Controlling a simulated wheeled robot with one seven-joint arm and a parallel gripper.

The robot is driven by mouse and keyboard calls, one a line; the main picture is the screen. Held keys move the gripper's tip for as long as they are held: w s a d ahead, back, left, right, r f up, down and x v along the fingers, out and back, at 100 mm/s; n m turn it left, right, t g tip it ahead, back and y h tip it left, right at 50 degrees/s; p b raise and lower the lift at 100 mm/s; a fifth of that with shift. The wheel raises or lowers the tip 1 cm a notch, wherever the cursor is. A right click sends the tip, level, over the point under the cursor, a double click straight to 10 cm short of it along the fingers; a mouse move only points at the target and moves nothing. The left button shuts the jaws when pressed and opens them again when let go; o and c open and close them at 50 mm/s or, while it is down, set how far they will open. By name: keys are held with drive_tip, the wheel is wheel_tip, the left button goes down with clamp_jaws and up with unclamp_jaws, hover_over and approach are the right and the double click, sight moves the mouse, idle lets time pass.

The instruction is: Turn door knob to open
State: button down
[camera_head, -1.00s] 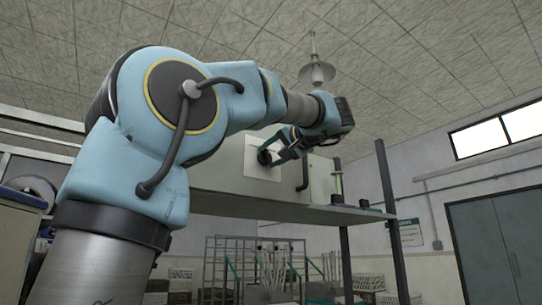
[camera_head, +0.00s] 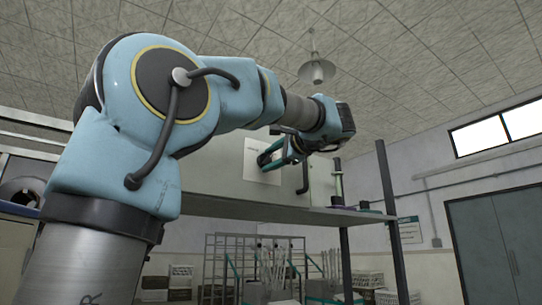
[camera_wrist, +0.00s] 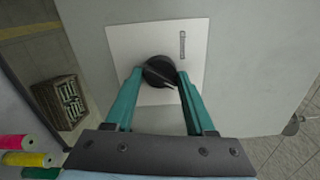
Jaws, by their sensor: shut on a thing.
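A round black knob (camera_wrist: 159,72) with a pale pointer line sits on a white square plate (camera_wrist: 190,40) on a light grey cabinet door (camera_wrist: 245,70). My gripper (camera_wrist: 160,76) is shut on the knob, one teal finger on each side of it. In the head view my gripper (camera_head: 270,157) reaches the white plate (camera_head: 262,172) on the cabinet front, and the knob is mostly hidden behind the fingers. A dark bar handle (camera_head: 303,178) shows to the right of the plate. The door looks closed in the head view.
The cabinet stands on a raised shelf (camera_head: 340,215) with dark posts (camera_head: 388,200). Pink and yellow spools (camera_wrist: 22,158) lie at the lower left of the wrist view. A crate (camera_wrist: 62,100) stands below. Wire racks (camera_head: 250,262) are under the shelf.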

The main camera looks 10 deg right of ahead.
drive_tip(key=shift+m+p, duration=0.3)
drive_tip(key=shift+m, duration=0.6)
drive_tip(key=shift+c, duration=1.3)
unclamp_jaws()
drive_tip(key=b+v, duration=0.3)
drive_tip(key=v, duration=0.8)
drive_tip(key=shift+w+f, duration=0.1)
drive_tip(key=shift+w, duration=0.05)
